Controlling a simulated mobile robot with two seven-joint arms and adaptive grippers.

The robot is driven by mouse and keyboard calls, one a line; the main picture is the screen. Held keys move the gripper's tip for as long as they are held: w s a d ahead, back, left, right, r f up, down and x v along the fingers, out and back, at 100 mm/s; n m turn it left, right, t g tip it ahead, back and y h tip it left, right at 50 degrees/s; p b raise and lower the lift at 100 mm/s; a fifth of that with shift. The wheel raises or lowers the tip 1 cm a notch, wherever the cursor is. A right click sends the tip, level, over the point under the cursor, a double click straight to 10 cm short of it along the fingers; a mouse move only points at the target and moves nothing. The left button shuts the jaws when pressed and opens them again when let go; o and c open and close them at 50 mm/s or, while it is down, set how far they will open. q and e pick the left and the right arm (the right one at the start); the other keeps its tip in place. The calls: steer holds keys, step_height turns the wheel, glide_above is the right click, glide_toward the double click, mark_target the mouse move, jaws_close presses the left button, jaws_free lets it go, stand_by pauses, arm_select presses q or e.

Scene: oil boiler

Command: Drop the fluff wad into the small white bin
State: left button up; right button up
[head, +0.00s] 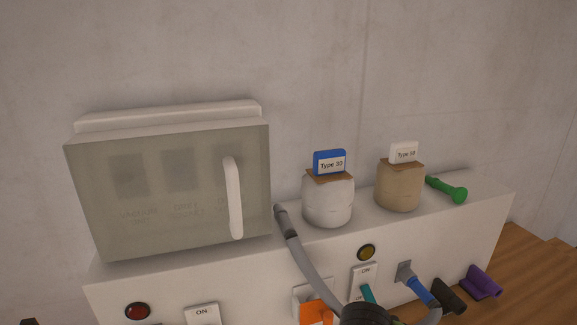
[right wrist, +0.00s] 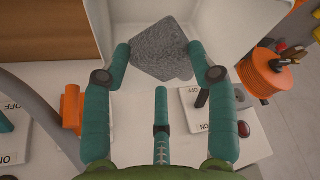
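The fluff wad (right wrist: 162,50) is a grey, speckled, roughly square clump in the right wrist view. It sits between the teal fingertips of my right gripper (right wrist: 160,56), which appear to touch it on both sides. A white-walled open box or recess (right wrist: 211,20) lies behind and around the wad; I cannot tell for certain that it is the small white bin, and the gap between the wad and its floor is unclear. My left gripper is in neither view. The head view shows neither the wad nor clearly the bin.
The head view shows a cabinet with a closed translucent door (head: 160,190), a white jar (head: 328,203), a tan jar (head: 398,188) and a grey hose (head: 303,258) on a white counter. In the right wrist view, an orange reel (right wrist: 262,73) and switches (right wrist: 203,100) are close by.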

steer(key=shift+r, duration=0.2)
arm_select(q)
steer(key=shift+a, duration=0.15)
arm_select(e)
steer(key=v, duration=1.1)
steer(key=shift+s+d+r, duration=0.15)
steer(key=shift+d+r, duration=0.05)
steer(key=shift+r, duration=0.05)
